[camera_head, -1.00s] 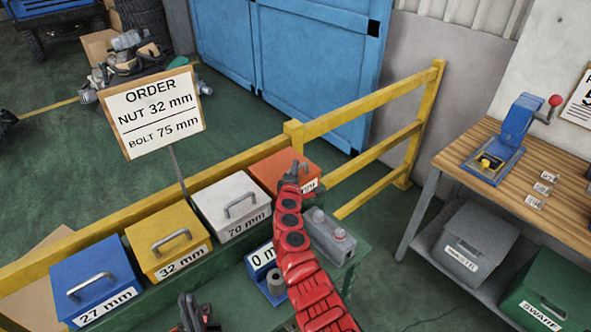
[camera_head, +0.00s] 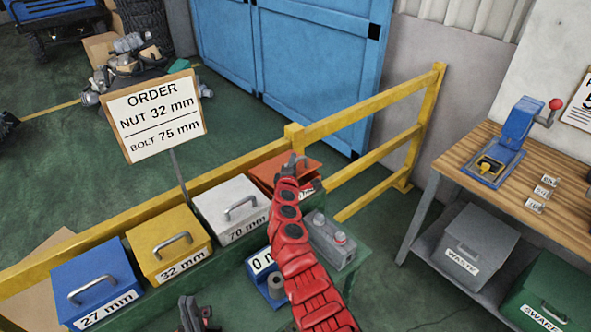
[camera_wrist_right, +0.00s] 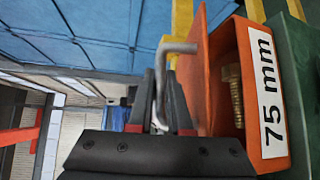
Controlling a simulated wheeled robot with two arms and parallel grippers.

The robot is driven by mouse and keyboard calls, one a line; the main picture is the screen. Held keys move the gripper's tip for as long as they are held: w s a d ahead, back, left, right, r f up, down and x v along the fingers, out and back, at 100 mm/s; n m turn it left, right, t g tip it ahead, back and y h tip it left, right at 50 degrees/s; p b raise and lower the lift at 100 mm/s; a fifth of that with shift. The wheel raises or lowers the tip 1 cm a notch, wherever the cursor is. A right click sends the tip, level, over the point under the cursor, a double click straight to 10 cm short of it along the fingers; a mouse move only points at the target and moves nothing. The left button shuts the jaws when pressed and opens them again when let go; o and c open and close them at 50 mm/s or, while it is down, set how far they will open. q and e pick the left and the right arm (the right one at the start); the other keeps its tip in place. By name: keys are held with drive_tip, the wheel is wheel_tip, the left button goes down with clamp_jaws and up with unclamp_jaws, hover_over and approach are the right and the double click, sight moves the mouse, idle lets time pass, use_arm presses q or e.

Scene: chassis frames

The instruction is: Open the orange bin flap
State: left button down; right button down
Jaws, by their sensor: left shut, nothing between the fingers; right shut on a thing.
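The orange bin (camera_head: 311,188) stands at the right end of the bin row. Its orange flap (camera_head: 297,163) is raised and tilted away from the front. The right wrist view shows the flap (camera_wrist_right: 197,75) from its edge, the bin's 75 mm label and a brass bolt (camera_wrist_right: 233,92) inside. My right gripper (camera_head: 292,163) is shut on the flap's grey handle (camera_wrist_right: 162,80); its fingers also show in the right wrist view (camera_wrist_right: 160,98). My red right arm hides part of the bin. My left gripper (camera_head: 192,305) is shut and empty at the bottom, in front of the bins.
Blue (camera_head: 92,285), yellow (camera_head: 168,245) and white (camera_head: 231,208) bins stand shut to the left. A yellow rail (camera_head: 370,110) runs behind the row. A grey box (camera_head: 333,240) sits on the green stand right of my arm. A workbench (camera_head: 500,170) stands at right.

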drive_tip(key=shift+n+g, duration=0.3)
drive_tip(key=r, duration=0.1)
drive_tip(key=w+a+r+p, duration=0.1)
drive_tip(key=w+r, duration=0.1)
drive_tip(key=shift+a+r, duration=0.3)
drive_tip(key=shift+w+a+r+n+g+p, duration=0.35)
drive_tip(key=shift+w+a+r+n+g, duration=0.15)
drive_tip(key=shift+w+g, duration=0.2)
drive_tip(key=shift+d, duration=0.1)
drive_tip(key=c, duration=0.8)
unclamp_jaws()
drive_tip(key=shift+c, duration=0.2)
